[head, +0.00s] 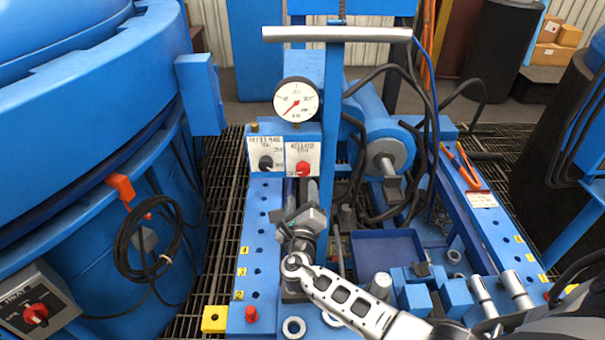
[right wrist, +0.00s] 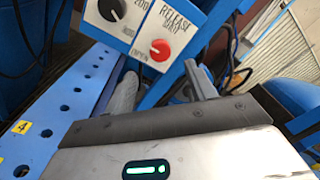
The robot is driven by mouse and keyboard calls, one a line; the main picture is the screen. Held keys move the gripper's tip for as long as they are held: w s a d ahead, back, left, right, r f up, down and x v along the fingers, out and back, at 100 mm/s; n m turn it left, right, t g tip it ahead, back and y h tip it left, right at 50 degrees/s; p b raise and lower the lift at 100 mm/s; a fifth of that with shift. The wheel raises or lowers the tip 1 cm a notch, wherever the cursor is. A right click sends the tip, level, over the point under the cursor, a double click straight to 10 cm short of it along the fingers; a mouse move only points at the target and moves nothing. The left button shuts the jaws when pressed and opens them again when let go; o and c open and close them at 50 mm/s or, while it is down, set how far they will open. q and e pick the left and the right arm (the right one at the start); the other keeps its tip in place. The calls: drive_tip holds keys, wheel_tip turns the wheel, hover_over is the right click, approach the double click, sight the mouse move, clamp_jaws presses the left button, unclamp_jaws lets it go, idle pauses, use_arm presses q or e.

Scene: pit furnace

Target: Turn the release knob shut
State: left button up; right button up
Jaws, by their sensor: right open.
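The release knob (head: 303,168) is a round red knob on a white plate, on the blue box below the pressure gauge. It also shows in the right wrist view (right wrist: 160,49), where its plate reads "RELEASE", with "SHUT" above the knob and "OPEN" below it. I cannot tell its exact setting. My right gripper (head: 304,190) is just below the knob in the head view. In the right wrist view its two fingers (right wrist: 163,84) are apart and empty, short of the knob, which shows between and beyond them. My left gripper is not in view.
A black knob (head: 265,162) sits on the plate left of the release knob. The gauge (head: 296,99) is above, and a blue post with a grey crossbar (head: 336,34) rises close to the right. A blue tray (head: 388,250) and hoses lie to the right.

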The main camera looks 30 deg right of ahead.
sight(303, 172)
drive_tip(key=b+x, duration=0.1)
drive_tip(key=x, duration=0.8)
drive_tip(key=shift+b, duration=0.4)
drive_tip(key=c, duration=1)
